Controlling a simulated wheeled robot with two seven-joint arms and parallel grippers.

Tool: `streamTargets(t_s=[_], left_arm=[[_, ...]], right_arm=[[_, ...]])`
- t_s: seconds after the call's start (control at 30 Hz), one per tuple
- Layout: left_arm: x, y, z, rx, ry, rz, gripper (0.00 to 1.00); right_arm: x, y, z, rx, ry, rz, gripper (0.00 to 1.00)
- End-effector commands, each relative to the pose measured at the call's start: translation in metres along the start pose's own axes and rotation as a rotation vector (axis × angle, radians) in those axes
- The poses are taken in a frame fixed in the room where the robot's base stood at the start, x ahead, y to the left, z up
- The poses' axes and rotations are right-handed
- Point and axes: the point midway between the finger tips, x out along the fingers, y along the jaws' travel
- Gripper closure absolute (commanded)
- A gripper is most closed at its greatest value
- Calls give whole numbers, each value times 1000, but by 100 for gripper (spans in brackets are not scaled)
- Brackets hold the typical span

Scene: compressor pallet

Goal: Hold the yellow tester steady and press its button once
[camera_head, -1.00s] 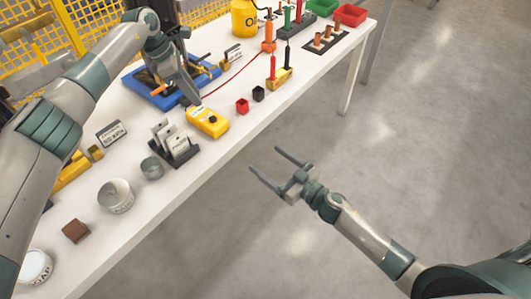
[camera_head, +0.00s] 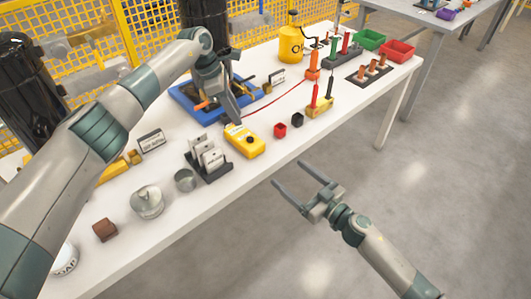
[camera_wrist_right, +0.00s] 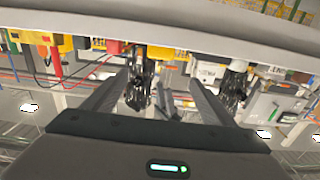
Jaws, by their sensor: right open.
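The yellow tester (camera_head: 244,141) lies on the white table near its front edge, with a dark round spot on its top face. My left gripper (camera_head: 234,112) points down just behind the tester, beside the blue tray. Its fingers overlap in this view, so their gap is hidden, and I cannot tell whether it touches the tester. My right gripper (camera_head: 290,182) is open and empty in front of the table, apart from the tester. Its two fingers also show spread in the right wrist view (camera_wrist_right: 150,92), where the scene is upside down.
The blue tray (camera_head: 185,98) lies behind. Open floor lies before the table (camera_head: 100,275).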

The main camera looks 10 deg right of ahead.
Motion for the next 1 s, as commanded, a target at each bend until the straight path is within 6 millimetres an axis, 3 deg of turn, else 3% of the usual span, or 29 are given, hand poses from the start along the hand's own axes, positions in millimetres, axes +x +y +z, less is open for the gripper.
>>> streamTargets(t_s=[0.7, 1.0], left_arm=[[0, 0, 0, 0, 0, 0, 69], [0, 0, 0, 0, 0, 0, 69]], right_arm=[[115, 0, -1, 1, 2, 1, 22], [149, 0, -1, 0, 1, 1, 22]])
